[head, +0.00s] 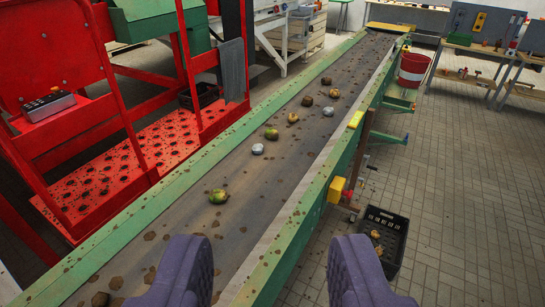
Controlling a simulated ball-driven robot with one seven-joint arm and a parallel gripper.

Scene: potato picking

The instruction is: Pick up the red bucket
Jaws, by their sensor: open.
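The red bucket (412,70) is at the upper right, beside the far right side of the conveyor. It looks upright, red with a pale band near its rim, and seems to be held at the conveyor's side above the floor; how it is held is too small to tell. My gripper (262,262) is in the foreground, its two purple fingers wide apart and empty. The fingers are over the near end of the conveyor (285,150) and its right edge, far from the bucket.
Potatoes and stones, such as a greenish potato (218,196), lie along the belt. A black crate (384,240) stands on the floor right of the conveyor. A red metal platform (130,165) is at left. Workbenches (470,50) stand at the back right.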

